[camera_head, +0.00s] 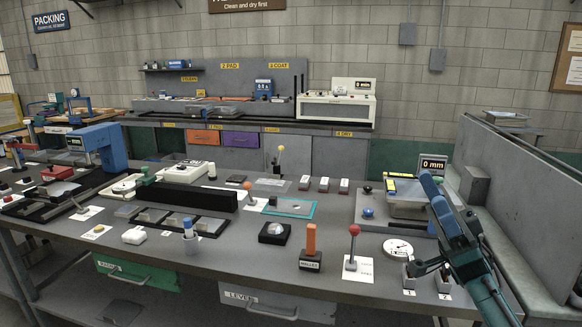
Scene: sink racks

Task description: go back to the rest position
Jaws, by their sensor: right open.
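My right gripper (437,195) is in the right part of the head view, with its arm coming up from the lower right corner. It is open, with blue and teal on its fingers, and I see nothing held in it. Its tips overlap the grey platform (366,208) with the display reading 0 mm (433,164); I cannot tell the gap between them. My arm hides part of the bench's right end. My left gripper is not in view.
The grey bench holds a white dial (397,248), a red-knobbed lever (354,235), an orange-handled block (311,240) and a teal-edged plate (300,208). A blue press (98,142) stands at left. A grey panel (530,180) rises at right.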

